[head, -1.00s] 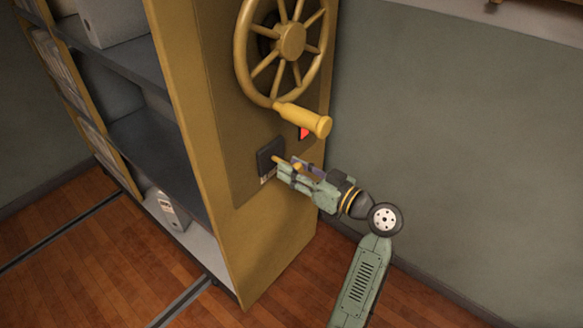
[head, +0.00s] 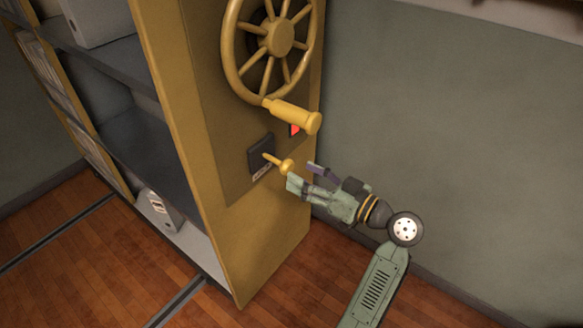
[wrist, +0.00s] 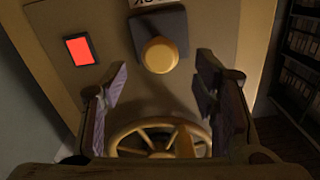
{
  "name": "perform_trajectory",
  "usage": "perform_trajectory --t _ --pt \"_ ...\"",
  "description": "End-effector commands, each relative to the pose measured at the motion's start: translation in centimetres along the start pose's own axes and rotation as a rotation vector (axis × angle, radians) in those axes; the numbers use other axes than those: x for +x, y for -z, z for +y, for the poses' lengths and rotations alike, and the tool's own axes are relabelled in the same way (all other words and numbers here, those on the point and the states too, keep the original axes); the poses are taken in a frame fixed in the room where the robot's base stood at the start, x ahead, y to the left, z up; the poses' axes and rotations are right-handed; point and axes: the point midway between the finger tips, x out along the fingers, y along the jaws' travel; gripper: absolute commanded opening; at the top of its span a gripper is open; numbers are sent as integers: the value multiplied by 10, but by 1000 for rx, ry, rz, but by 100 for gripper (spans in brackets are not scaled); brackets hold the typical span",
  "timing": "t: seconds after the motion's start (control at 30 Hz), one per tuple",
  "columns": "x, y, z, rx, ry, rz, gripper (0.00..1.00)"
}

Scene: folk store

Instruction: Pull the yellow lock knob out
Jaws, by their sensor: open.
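The yellow lock knob (head: 286,165) sticks out on a thin stem from a dark square plate (head: 261,157) on the yellow shelf end panel. In the wrist view the knob (wrist: 160,55) shows end-on in front of its dark plate. My gripper (head: 303,177) is open and empty, its fingers just right of the knob and apart from it. In the wrist view the two fingers (wrist: 158,92) are spread wide, with the knob beyond and between their lines. Nothing is held.
A yellow spoked handwheel (head: 278,38) with a protruding handle (head: 292,115) is above the knob. A red indicator (head: 295,129) sits behind the handle. Open shelves (head: 135,140) are at the left. Free space lies to the right, before the grey wall (head: 450,130).

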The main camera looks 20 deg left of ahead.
Motion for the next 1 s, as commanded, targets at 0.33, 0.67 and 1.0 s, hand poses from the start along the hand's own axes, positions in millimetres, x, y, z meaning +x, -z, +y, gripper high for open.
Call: perform_trajectory --t 0.33,0.67,1.0 --pt "-57 0 0 0 -2 0 55" --pt "-64 0 0 0 0 -1 55" --pt "-64 0 0 0 0 -1 55"
